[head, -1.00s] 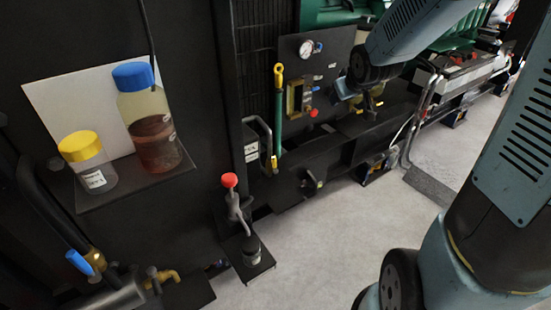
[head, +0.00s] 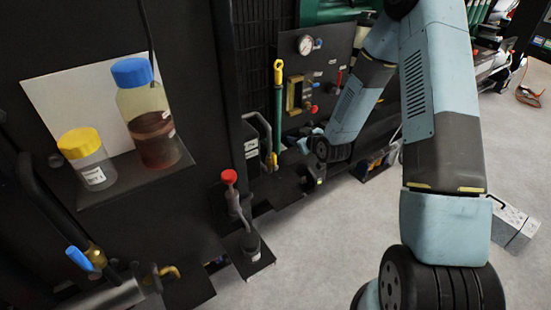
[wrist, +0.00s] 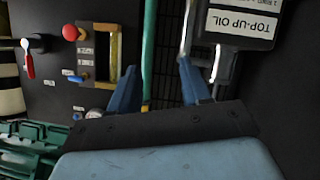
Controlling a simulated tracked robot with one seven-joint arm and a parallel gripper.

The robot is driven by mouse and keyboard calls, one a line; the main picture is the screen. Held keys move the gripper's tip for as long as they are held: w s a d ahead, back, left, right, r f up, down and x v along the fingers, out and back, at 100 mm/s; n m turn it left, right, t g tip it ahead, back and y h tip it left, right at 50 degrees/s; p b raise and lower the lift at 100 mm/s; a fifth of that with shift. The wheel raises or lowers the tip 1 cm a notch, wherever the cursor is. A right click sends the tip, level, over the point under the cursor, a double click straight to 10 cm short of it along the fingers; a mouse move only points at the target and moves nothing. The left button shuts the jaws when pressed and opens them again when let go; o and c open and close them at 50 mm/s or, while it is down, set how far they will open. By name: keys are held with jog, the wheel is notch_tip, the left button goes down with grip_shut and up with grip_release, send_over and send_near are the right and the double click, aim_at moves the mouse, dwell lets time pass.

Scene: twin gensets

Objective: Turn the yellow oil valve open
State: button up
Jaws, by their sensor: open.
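A small yellow valve handle (head: 273,162) sits low on the dark genset, just below the green tube and right of the top-up oil label, in the head view. My gripper (head: 304,143) is just right of it in the picture, pointing towards the genset; its tips are small and partly hidden by the wrist. In the wrist view my gripper (wrist: 157,78) is open and empty. The green tube (wrist: 150,45) with a yellow end lies between its fingers in the picture, apparently beyond them. I cannot make out the valve handle in the wrist view.
A gauge (head: 306,45) and a sight glass (head: 294,94) are on the panel above. A top-up oil label (wrist: 240,23) is near the right finger. A red-knobbed hand pump (head: 230,178) and a shelf with two bottles stand at left.

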notch_tip(320, 180, down, 8)
jog(key=s+a+t+y, duration=0.1)
jog(key=s+a, duration=0.1)
jog(key=a, duration=0.1)
jog(key=m+t, duration=0.3)
jog(key=t, duration=0.1)
send_near(275, 159)
jog(key=x, duration=1.1)
jog(key=shift+w, duration=0.1)
grip_shut()
